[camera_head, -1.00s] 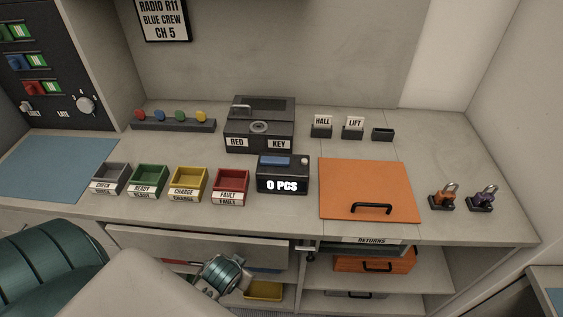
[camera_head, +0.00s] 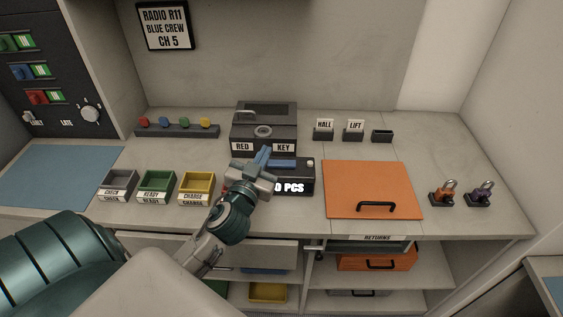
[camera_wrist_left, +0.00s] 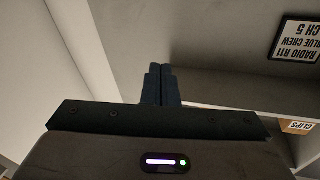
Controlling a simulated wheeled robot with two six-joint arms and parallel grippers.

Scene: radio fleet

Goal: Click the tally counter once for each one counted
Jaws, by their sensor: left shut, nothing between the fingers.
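The tally counter (camera_head: 303,176) is a dark box on the counter top, with a blue-grey panel and a small pale round knob at its top right. Its lit front display reads "0 PCS", partly covered at the left by my gripper. My left gripper (camera_head: 262,156) is over the counter's left part in the head view, fingers together and empty, pointing toward the back. I cannot tell whether it touches the counter. In the left wrist view its dark fingers (camera_wrist_left: 160,86) are closed against each other. My right gripper is not in view.
A black RED KEY box (camera_head: 263,128) stands just behind the counter. An orange panel (camera_head: 372,185) with a handle lies right. Two padlocks stand far right.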

